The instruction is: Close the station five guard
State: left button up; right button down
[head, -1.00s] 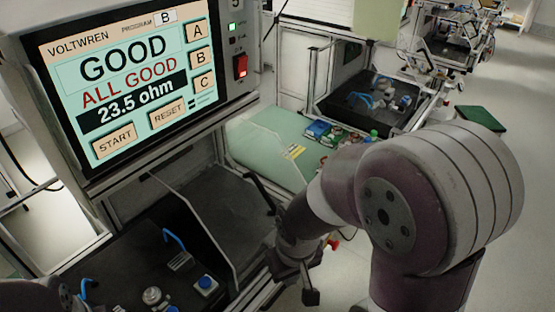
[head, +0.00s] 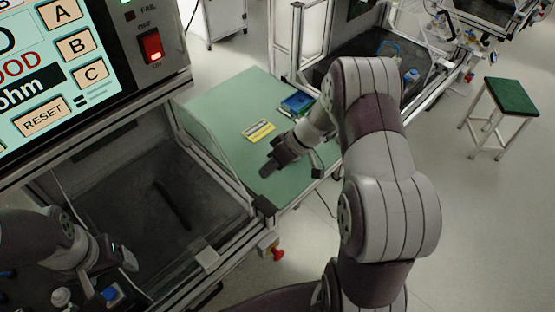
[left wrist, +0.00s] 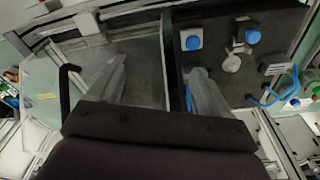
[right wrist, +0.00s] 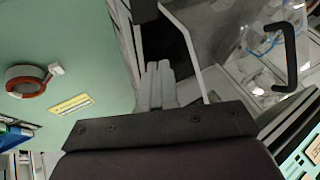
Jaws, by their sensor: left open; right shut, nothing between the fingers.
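The station's clear guard is hard to make out. A black bar handle (head: 172,205) shows over the grey bay under the tester. A black handle also shows in the left wrist view (left wrist: 68,90) and the right wrist view (right wrist: 290,60), near clear sheet edges. I cannot tell how far open the guard stands. My left gripper (head: 122,258) is low at the left, by the bay's near side; its fingers (left wrist: 155,80) are apart and empty, on either side of a thin divider. My right gripper (head: 270,166) is shut and empty above the green bench top, beyond the bay.
The tester (head: 150,45) hangs over the bay, with a red switch. The green bench top (head: 215,105) carries a yellow label and a blue item. A blue button block (left wrist: 192,40) and blue-handled parts sit beside the divider. A green stool (head: 510,95) stands right, on open floor.

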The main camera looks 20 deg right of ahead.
jog(key=a+f+p, duration=0.1)
jog(key=a+p, duration=0.1)
jog(key=a, duration=0.1)
jog(key=shift+f, duration=0.35)
jog(key=shift+s+a, duration=0.2)
jog(key=shift+a, duration=0.05)
jog(key=shift+s+a, duration=0.2)
jog(key=shift+a, duration=0.45)
pick_arm(q)
jog(key=r, duration=0.3)
jog(key=shift+w+d, duration=0.1)
jog(key=shift+d, duration=0.15)
pick_arm(e)
jog(key=shift+d+f, duration=0.1)
jog(key=shift+f, duration=0.05)
pick_arm(q)
jog(key=shift+d+f, duration=0.1)
